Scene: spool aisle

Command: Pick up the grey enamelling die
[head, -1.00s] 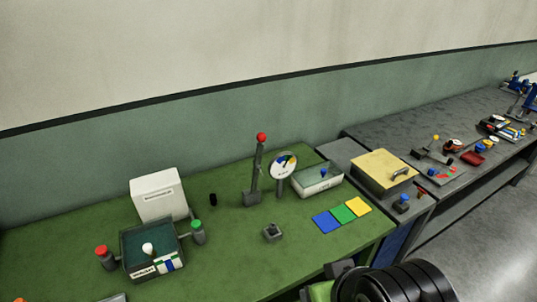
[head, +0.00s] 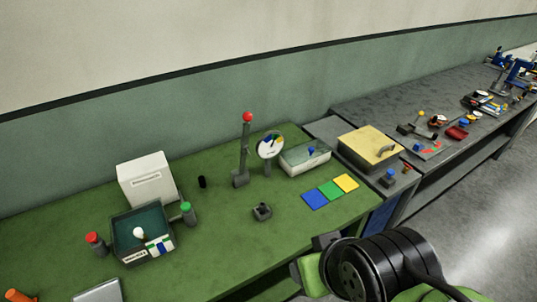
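A small dark grey block with a raised part on top (head: 262,211), which looks like the grey enamelling die, sits on the green bench top (head: 225,240), near its middle. It stands alone, in front of the upright grey lever with a red knob (head: 242,155) and left of the coloured squares. Part of my arm shows at the lower right, apart from the block and nearer to me. My gripper's fingers do not show in the head view.
Blue, green and yellow squares (head: 331,189) lie right of the block. A round dial (head: 270,146) and a glass-topped box (head: 304,158) stand behind. Left are a white box (head: 147,180), an open tray (head: 168,241) and a green-capped bottle (head: 188,213). Green surface around the block is clear.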

